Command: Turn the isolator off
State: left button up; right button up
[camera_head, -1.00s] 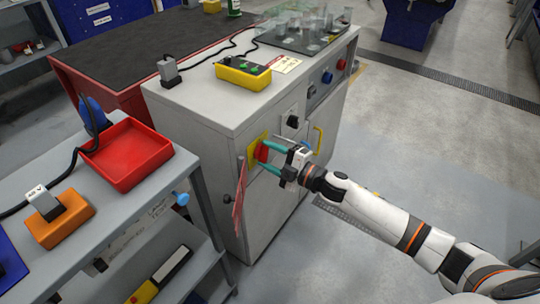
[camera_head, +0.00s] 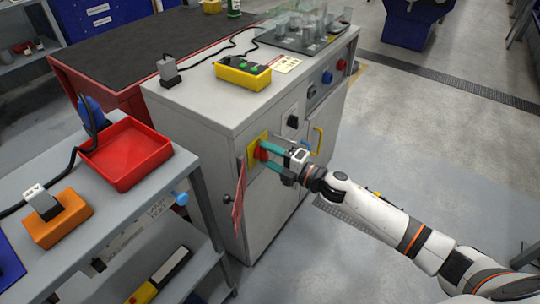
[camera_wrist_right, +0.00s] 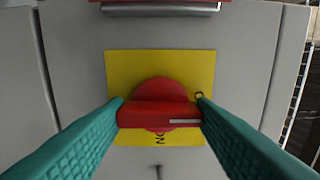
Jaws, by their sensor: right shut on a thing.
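The isolator is a red rotary handle (camera_head: 261,153) on a yellow plate (camera_head: 252,147), on the side of the grey cabinet. In the right wrist view the red handle (camera_wrist_right: 158,114) lies crosswise on the yellow plate (camera_wrist_right: 120,72), with a pale stripe near its right end. Dark, rotated lettering shows below it, and a dark mark at its upper right, partly covered. My right gripper (camera_head: 266,156) has its teal fingers shut on the two ends of the handle; the wrist view shows the fingertips (camera_wrist_right: 161,106) against it. My left gripper is not in view.
A red tag (camera_head: 239,197) hangs left of the isolator. A workbench with a red tray (camera_head: 127,153) stands at left.

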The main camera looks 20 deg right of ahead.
jog(key=shift+f, duration=0.1)
jog(key=o, duration=0.8)
jog(key=shift+o, duration=0.9)
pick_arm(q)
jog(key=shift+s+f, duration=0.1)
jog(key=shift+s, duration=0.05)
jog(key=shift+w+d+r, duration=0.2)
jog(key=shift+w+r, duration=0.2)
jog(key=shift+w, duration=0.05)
pick_arm(e)
jog(key=v, duration=1.2)
